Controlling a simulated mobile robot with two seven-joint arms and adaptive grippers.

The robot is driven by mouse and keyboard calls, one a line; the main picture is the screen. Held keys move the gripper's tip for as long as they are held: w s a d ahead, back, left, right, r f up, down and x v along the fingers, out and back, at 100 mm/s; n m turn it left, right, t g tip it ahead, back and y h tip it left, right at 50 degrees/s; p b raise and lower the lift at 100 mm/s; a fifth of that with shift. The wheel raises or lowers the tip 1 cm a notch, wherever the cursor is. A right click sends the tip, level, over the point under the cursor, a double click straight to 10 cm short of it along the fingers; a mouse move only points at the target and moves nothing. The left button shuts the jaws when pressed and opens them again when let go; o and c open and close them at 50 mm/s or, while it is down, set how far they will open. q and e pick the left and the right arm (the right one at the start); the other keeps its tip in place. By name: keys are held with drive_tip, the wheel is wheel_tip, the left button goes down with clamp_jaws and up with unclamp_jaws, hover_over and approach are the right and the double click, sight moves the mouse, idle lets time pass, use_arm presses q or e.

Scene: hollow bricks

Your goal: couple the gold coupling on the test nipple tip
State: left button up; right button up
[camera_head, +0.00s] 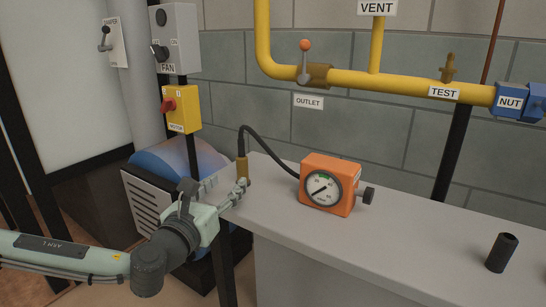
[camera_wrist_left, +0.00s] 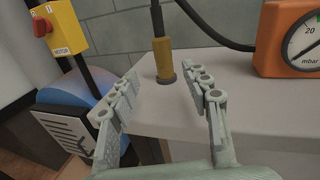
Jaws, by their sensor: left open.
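The gold coupling (camera_head: 242,169) stands upright near the left end of the grey bench, with a black hose rising from its top. In the left wrist view the gold coupling (camera_wrist_left: 163,60) appears ahead, between the two spread fingers. My left gripper (camera_head: 239,190) is open beside the coupling; the head view does not clearly show whether it touches. The hose runs to the orange pressure gauge (camera_head: 329,186) on the bench. The brass test nipple (camera_head: 450,66) sticks up from the yellow pipe above the TEST label (camera_head: 444,93). My right gripper is out of sight.
The grey bench (camera_head: 400,240) is largely clear right of the gauge, except for a black cylinder (camera_head: 501,253). The yellow pipe (camera_head: 380,82) with an orange-knobbed valve (camera_head: 305,60) runs along the block wall. A blue motor (camera_head: 180,163) and yellow switch box (camera_head: 181,109) are left.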

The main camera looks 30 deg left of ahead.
sight(240, 167)
use_arm(q)
drive_tip(key=shift+w+d+r+m, duration=0.15)
drive_tip(key=shift+w+r+m, duration=0.3)
drive_tip(key=shift+w, duration=0.4)
drive_tip(key=w, duration=0.3)
drive_tip(key=w+a, duration=0.1)
drive_tip(key=w, duration=0.2)
drive_tip(key=shift+w+a, duration=0.2)
drive_tip(key=shift+w, duration=0.15)
drive_tip(key=shift+c, duration=0.4)
clamp_jaws()
